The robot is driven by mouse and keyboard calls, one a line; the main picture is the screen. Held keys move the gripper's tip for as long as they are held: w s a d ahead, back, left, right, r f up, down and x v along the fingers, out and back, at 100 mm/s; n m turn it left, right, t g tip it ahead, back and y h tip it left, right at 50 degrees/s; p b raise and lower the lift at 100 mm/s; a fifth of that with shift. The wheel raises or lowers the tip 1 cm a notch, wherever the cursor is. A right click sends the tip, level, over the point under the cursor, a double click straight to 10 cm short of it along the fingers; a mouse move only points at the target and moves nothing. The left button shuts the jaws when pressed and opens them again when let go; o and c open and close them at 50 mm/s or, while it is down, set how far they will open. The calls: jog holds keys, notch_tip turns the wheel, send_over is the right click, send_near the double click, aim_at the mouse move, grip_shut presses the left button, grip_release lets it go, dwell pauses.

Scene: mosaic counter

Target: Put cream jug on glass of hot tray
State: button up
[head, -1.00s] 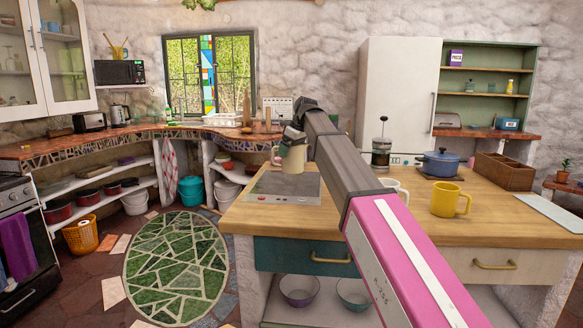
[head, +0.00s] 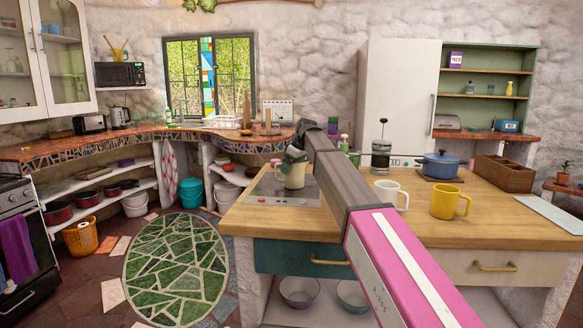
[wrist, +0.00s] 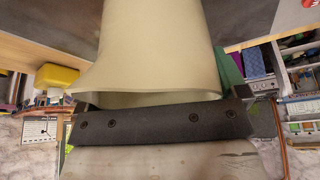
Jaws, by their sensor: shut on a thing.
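The cream jug (head: 293,177) is upright over the glass of the hot tray (head: 266,188), on the left part of the wooden counter. Its base looks at or very near the glass; I cannot tell if it touches. My gripper (head: 295,154) is shut on the jug near its rim, from above. In the wrist view the jug (wrist: 155,45) fills the middle, its open rim against my gripper (wrist: 160,103). Dark glass shows behind it. My arm hides the counter to the right of the tray.
A white mug (head: 392,194) and a yellow mug (head: 450,201) stand right of my arm. A French press (head: 381,150), blue pot (head: 441,164) and wooden box (head: 505,173) stand farther back. The counter's front strip (head: 270,222) is clear.

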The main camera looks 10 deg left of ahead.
jog(key=shift+f, duration=0.1)
jog(key=o, duration=1)
jog(key=shift+c, duration=0.2)
jog(key=v, duration=1.2)
jog(key=shift+s, duration=0.1)
